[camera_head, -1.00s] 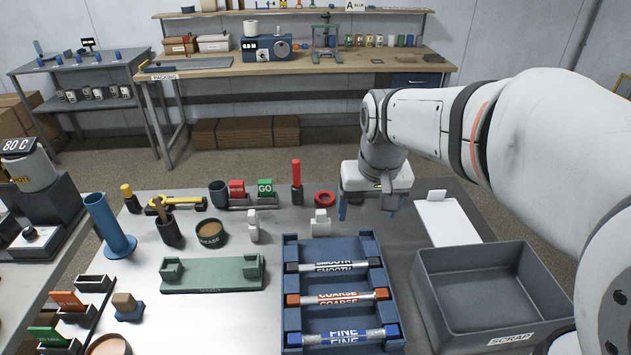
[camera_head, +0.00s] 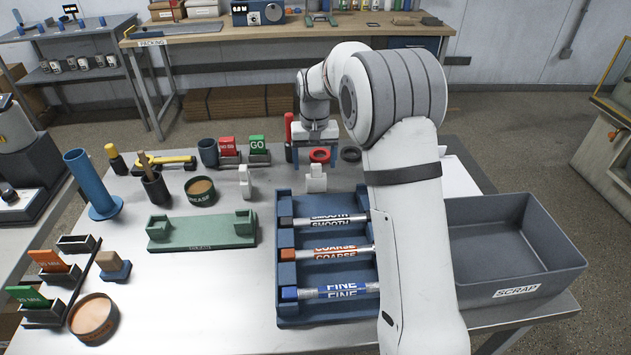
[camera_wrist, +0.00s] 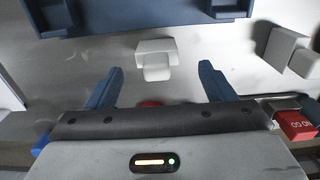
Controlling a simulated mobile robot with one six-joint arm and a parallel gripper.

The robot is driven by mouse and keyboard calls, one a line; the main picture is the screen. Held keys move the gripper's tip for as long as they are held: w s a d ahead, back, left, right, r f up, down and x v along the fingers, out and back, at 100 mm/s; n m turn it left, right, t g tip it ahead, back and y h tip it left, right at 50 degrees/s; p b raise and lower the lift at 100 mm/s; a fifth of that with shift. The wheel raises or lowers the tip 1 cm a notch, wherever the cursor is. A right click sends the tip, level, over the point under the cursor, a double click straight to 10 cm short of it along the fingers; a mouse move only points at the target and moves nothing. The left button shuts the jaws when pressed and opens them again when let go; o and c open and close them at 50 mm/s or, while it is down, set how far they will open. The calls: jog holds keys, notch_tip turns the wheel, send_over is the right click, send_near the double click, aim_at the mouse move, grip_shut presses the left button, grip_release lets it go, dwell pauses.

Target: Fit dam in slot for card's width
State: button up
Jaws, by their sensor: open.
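A white stepped block (camera_head: 316,180), likely a dam, stands on the table behind the blue rack. A similar white block (camera_head: 245,183) stands to its left; both show in the wrist view, the first ahead of the fingers (camera_wrist: 155,58) and the other at right (camera_wrist: 284,46). My gripper (camera_head: 316,156) is open and empty, its blue fingers pointing down behind the first block and apart from it. The wrist view also shows it open (camera_wrist: 161,72). A white sheet (camera_head: 458,179), perhaps the card, is mostly hidden by my arm. I cannot tell which part is the slot.
A blue rack (camera_head: 283,265) holds rods marked SMOOTH, COARSE and FINE. A red ring (camera_head: 320,156) and dark ring (camera_head: 351,154) lie near my gripper. NO GO (camera_head: 227,146) and GO (camera_head: 258,146) blocks stand left. A green fixture (camera_head: 200,232) and SCRAP bin (camera_head: 515,291) flank the rack.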

aim_at(316, 176)
jog(key=f, duration=0.6)
jog(key=shift+w+d+p, duration=0.1)
jog(key=shift+d+p, duration=0.1)
jog(key=shift+p, duration=0.1)
jog(key=shift+r, duration=0.1)
jog(key=shift+c, duration=0.6)
jog(key=c, duration=1.1)
